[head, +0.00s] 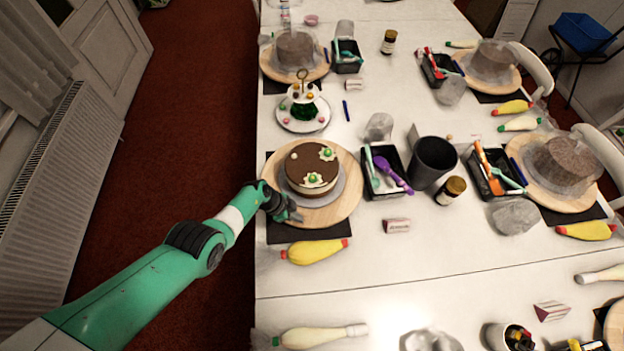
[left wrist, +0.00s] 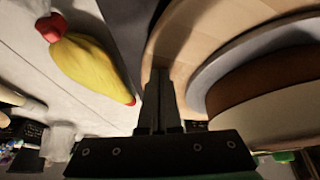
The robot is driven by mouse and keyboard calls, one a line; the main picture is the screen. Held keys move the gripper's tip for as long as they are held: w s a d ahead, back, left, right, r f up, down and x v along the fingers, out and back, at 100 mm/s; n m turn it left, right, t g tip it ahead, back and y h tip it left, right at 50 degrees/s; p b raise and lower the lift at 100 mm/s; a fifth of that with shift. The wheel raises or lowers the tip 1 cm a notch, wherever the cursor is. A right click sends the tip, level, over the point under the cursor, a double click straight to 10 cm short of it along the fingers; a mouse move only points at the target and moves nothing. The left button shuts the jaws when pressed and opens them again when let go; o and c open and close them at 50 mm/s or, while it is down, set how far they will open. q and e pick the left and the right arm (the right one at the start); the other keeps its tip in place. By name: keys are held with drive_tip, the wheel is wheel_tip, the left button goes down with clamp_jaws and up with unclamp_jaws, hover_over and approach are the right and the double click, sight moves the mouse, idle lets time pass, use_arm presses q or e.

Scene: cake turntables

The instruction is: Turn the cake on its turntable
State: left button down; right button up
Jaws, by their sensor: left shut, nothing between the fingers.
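The cake (head: 311,168) is round, with a brown top, a cream side and a few white and green decorations. It sits on a grey board (head: 327,197) on the round wooden turntable (head: 345,205). My left gripper (head: 293,212) is shut and empty at the turntable's near-left part, beside the cake. In the left wrist view the shut fingers (left wrist: 160,95) point at the wooden disc (left wrist: 205,28), with the grey board and the cake (left wrist: 265,95) to their right. I cannot tell whether the fingertips touch the wood. My right gripper is not in view.
A yellow piping bag (head: 315,251) lies just in front of the turntable; it also shows in the left wrist view (left wrist: 88,68). A black tray of tools (head: 384,185) and a dark pot (head: 432,160) stand to the right. A cupcake stand (head: 302,108) is behind.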

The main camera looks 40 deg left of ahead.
sight(312, 222)
use_arm(q)
drive_tip(key=shift+w+d+b, duration=0.15)
drive_tip(key=shift+w+d, duration=0.2)
drive_tip(key=shift+d, duration=0.35)
drive_tip(key=shift+w+d+b, duration=0.15)
drive_tip(key=shift+w+d, duration=0.2)
drive_tip(key=shift+d, duration=0.4)
wheel_tip(312, 222, up, 9)
drive_tip(key=p, duration=0.9)
drive_tip(key=shift+f, duration=0.1)
